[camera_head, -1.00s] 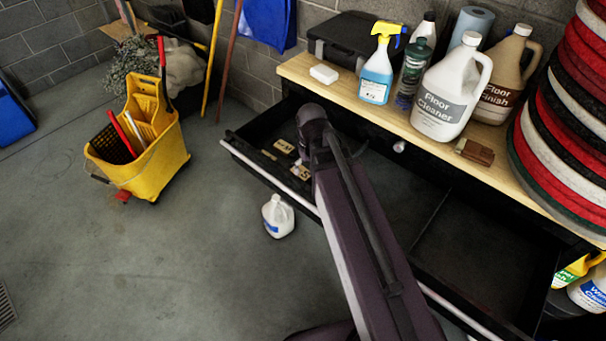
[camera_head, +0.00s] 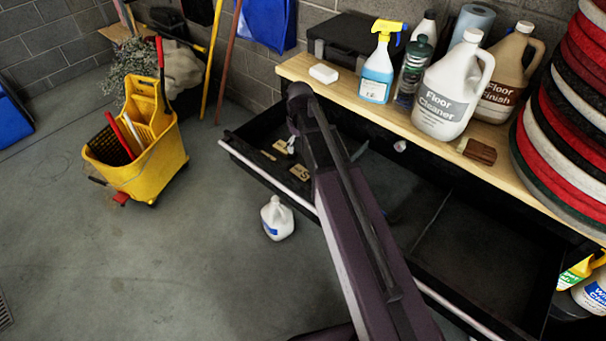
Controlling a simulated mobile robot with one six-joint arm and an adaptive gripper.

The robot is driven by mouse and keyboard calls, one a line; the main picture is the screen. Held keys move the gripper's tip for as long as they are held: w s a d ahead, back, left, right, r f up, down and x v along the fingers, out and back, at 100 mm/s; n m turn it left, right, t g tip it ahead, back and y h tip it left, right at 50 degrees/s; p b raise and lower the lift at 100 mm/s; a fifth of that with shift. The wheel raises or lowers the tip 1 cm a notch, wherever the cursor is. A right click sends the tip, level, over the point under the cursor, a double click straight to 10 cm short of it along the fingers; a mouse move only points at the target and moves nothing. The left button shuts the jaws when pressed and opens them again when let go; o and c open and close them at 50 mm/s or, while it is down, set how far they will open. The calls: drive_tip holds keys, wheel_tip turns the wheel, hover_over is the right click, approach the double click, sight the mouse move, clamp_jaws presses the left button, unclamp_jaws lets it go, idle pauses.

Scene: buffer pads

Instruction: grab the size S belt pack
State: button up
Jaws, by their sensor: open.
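The size S belt pack (camera_head: 300,173) is a dark pack with a tan label marked S, lying in the left part of the open black drawer (camera_head: 236,146). Another tan label (camera_head: 281,147) lies behind it to the left, beside a small tan piece (camera_head: 268,155). My arm reaches over the drawer from the lower right. My gripper (camera_head: 291,146) hangs below the arm's far end, just behind the S label and apart from it as far as I can see. It is open, mostly hidden by the arm, with nothing seen in it.
The wooden bench top (camera_head: 320,90) above the drawer holds bottles, a white block (camera_head: 323,74) and a brush (camera_head: 478,151). The drawer's right compartment looks empty. A white jug (camera_head: 277,218) stands on the floor before the drawer. A yellow mop bucket (camera_head: 150,165) stands left.

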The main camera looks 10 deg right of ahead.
drive_tip(key=b, duration=0.8)
hover_over(301, 172)
drive_tip(key=shift+a+f, duration=0.1)
drive_tip(key=shift+f, duration=4.2)
drive_tip(key=shift+w+f+b, duration=0.1)
drive_tip(key=shift+f+b, duration=2.5)
drive_tip(key=shift+b, duration=0.2)
drive_tip(key=c, duration=1.1)
